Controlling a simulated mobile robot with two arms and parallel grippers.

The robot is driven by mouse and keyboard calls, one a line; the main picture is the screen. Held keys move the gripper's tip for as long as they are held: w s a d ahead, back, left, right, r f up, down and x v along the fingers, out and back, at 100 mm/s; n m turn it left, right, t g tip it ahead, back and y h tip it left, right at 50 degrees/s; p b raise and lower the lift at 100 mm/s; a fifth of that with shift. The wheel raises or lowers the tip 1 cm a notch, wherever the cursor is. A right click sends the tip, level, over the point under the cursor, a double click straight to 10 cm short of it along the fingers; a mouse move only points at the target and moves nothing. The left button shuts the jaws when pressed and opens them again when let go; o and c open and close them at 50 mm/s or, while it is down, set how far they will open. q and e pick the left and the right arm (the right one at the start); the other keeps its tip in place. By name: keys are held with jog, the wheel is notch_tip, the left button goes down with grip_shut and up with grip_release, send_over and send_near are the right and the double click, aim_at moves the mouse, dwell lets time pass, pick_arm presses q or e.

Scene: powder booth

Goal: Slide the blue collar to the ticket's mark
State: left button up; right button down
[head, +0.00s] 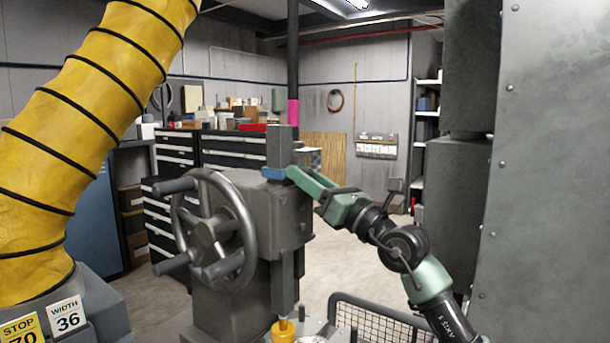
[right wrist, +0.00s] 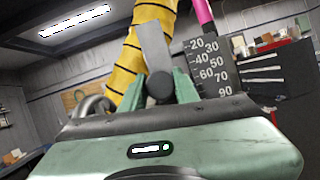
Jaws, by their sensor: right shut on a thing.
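The blue collar (head: 273,173) sits around the grey upright bar (head: 280,147) of a machine with a handwheel. My right gripper (head: 292,174) comes from the right and is shut at the collar's right end. In the right wrist view its green fingers (right wrist: 160,88) close on a dark round knob (right wrist: 160,84); the collar's blue is hidden there. A scale plate (right wrist: 207,68) numbered 20 to 90 stands behind. The yellow ticket (head: 20,330) reads STOP 70, and a white one (head: 67,316) reads WIDTH 36. My left gripper is not in view.
The spoked handwheel (head: 247,225) is left of the bar. A yellow hose (head: 85,120) fills the left. A wire mesh guard (head: 375,322) stands below my right arm, and a large grey cabinet (head: 548,180) is at right. A yellow part (head: 283,330) is under the bar.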

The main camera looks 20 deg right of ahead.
jog(key=c, duration=1.1)
grip_release()
jog(key=shift+f, duration=0.1)
jog(key=shift+o, duration=0.2)
jog(key=b+v, duration=0.3)
jog(key=v, duration=0.4)
jog(key=shift+s+d+f, duration=0.2)
jog(key=shift+s+f, duration=0.05)
jog(key=shift+s, duration=0.05)
